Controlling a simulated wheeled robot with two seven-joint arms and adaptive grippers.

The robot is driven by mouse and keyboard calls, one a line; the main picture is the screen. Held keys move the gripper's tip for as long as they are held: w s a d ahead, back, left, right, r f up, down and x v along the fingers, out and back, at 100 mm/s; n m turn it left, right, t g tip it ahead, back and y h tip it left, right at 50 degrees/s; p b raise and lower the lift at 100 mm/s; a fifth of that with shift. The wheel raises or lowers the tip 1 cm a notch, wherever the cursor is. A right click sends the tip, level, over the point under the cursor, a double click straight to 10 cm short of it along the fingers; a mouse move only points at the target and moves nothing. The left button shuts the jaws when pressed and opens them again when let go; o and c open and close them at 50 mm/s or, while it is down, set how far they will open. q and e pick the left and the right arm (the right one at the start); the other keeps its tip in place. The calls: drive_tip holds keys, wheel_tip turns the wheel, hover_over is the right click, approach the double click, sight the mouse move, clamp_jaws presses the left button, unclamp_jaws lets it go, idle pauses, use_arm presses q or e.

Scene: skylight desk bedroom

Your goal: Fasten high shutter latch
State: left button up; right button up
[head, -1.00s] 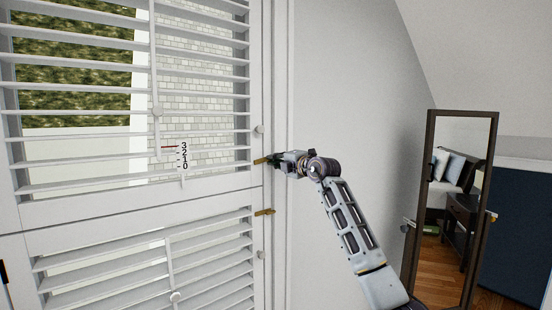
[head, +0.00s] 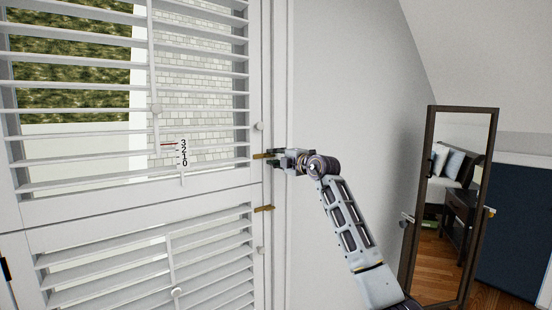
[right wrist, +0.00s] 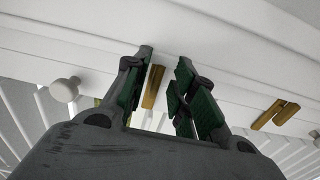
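The high latch is a small brass bar (head: 262,156) at the right edge of the upper white shutter panel (head: 90,207), lying nearly level in the head view. My right gripper (head: 275,158) is at the bar's right end with its fingers apart. In the right wrist view, the brass bar (right wrist: 153,87) lies between the green-padded fingers of the right gripper (right wrist: 165,80). It is close to the left finger, with a gap to the right one. I cannot tell whether it touches. My left gripper is not in view.
A second brass latch (head: 264,209) is on the lower shutter, also in the right wrist view (right wrist: 275,114). A white round knob (head: 259,127) sits above the high latch. A dark-framed mirror (head: 431,200) stands at right. The wall between is bare.

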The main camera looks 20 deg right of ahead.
drive_tip(key=shift+s+d, duration=0.1)
drive_tip(key=shift+s, duration=0.1)
idle(0.3)
drive_tip(key=v, duration=1.1)
drive_tip(key=shift+s, duration=0.3)
drive_tip(key=shift+n, duration=0.3)
idle(0.5)
